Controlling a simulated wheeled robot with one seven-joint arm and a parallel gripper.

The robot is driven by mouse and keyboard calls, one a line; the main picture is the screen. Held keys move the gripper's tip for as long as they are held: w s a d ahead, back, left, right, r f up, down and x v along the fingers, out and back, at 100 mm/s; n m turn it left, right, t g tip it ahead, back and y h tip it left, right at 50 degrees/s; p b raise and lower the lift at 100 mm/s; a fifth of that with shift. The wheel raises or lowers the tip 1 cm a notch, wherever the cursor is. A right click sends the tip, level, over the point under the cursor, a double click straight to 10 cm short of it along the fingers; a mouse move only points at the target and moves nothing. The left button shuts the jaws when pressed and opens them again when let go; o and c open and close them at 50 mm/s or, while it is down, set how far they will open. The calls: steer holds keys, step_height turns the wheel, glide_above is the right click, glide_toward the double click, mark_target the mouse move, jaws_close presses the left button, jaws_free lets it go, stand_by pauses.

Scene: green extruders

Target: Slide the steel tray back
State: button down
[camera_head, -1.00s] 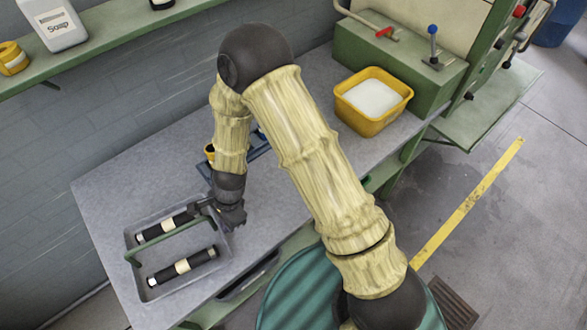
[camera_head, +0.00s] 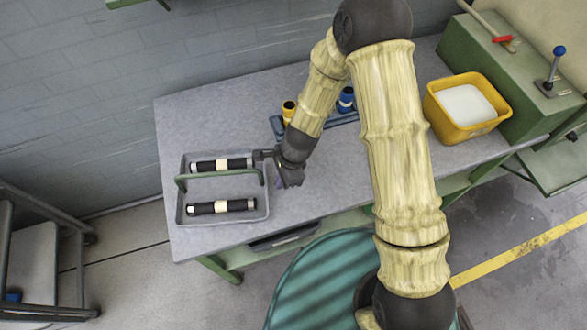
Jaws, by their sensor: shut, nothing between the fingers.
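The steel tray (camera_head: 222,218) lies on the left end of the grey bench. It holds two black rollers with pale bands, the back one (camera_head: 215,165) and the front one (camera_head: 228,206), and a green handle (camera_head: 216,175) spans across it. My gripper (camera_head: 275,158) is at the right end of the tray, low over the bench, with its fingers pointing left toward the handle's right end. The gripper is shut and empty. I cannot tell whether it touches the tray or handle.
The grey bench (camera_head: 330,185) has clear room in front of my gripper. Behind my arm is a blue holder with a yellow item (camera_head: 288,108) and a blue item (camera_head: 346,98). A yellow tub (camera_head: 438,112) of white material stands right. A wall (camera_head: 100,90) runs behind the bench.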

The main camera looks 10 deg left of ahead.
steer(key=shift+w+d+r, duration=0.8)
steer(key=shift+d+r, duration=0.05)
steer(key=shift+d, duration=0.05)
steer(key=s+v, duration=0.1)
steer(key=v, duration=0.7)
steer(key=shift+w, duration=0.25)
steer(key=shift+r, duration=0.1)
steer(key=d+r+n+t+h, duration=0.1)
steer(key=d+r+n, duration=0.2)
steer(key=d, duration=0.5)
steer(key=d+r+n+t+h, duration=0.1)
steer(key=d+r+n, duration=0.3)
steer(key=d, duration=0.4)
steer(key=s+d+r+n+t, duration=0.1)
steer(key=d+r+n, duration=0.3)
steer(key=d, duration=0.4)
steer(key=shift+d+r+t+h, duration=0.25)
steer(key=shift+r+t+h, duration=0.15)
steer(key=shift+r+t, duration=0.4)
